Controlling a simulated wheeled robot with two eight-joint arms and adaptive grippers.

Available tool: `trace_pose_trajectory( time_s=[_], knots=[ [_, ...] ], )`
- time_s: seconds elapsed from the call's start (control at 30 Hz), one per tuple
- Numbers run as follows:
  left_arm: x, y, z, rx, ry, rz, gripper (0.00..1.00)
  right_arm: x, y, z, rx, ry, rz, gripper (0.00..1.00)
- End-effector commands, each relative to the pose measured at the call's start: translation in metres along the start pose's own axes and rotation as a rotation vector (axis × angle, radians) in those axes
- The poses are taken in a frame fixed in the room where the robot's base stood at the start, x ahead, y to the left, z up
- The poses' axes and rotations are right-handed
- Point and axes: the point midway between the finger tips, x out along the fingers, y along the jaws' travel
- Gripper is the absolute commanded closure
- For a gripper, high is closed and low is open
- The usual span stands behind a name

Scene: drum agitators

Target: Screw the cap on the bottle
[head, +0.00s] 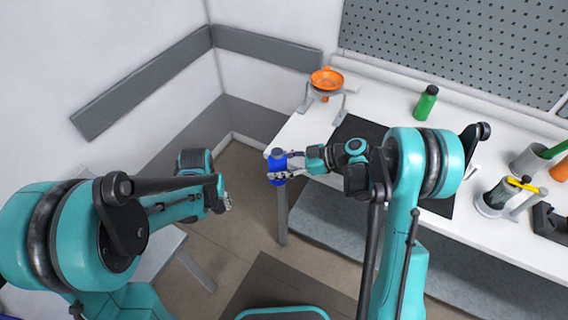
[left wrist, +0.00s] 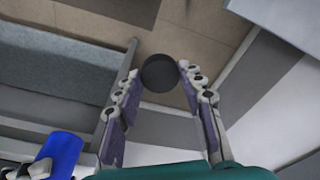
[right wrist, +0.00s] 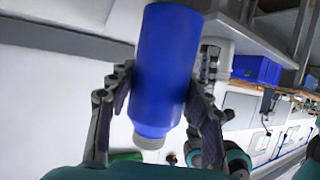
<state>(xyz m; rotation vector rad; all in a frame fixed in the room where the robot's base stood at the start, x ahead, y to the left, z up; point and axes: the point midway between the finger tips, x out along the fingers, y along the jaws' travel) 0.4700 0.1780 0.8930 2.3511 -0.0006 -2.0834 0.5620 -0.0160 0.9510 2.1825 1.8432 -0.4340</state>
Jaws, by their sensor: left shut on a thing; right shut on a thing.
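The blue bottle (head: 277,166) is held upright off the left end of the white table. Its grey neck is uncapped, and the right wrist view shows the neck (right wrist: 148,142) below the blue body (right wrist: 165,70). My right gripper (head: 290,168) is shut around the bottle's body. A dark round cap (left wrist: 160,72) sits at the fingertips of my left gripper (left wrist: 158,80), which is shut on it. In the head view my left gripper (head: 226,203) is left of and apart from the bottle. Part of the bottle (left wrist: 62,152) shows at the lower left in the left wrist view.
The white table (head: 480,235) carries a dark mat, a green bottle (head: 426,102), an orange funnel (head: 326,79) on a stand, and grey holders (head: 494,202) at the right. A table leg (head: 282,215) stands below the blue bottle. Open air lies between my grippers.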

Motion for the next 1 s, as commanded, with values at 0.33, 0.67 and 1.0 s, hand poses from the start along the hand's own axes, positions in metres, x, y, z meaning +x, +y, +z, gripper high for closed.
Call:
trace_pose_trajectory(
  time_s=[0.33,0.67,1.0],
  knots=[
    [-0.002,0.000,-0.004,0.008,0.000,0.001,0.71,0.000,0.000,0.000,0.001,0.000,0.001,1.00],
    [-0.051,0.037,-0.071,0.194,0.001,0.028,0.71,0.000,0.000,0.000,0.001,0.000,0.002,1.00],
    [-0.139,0.128,-0.115,0.414,0.000,0.059,0.71,0.000,0.000,0.000,0.001,0.000,0.002,1.00]
  ],
)
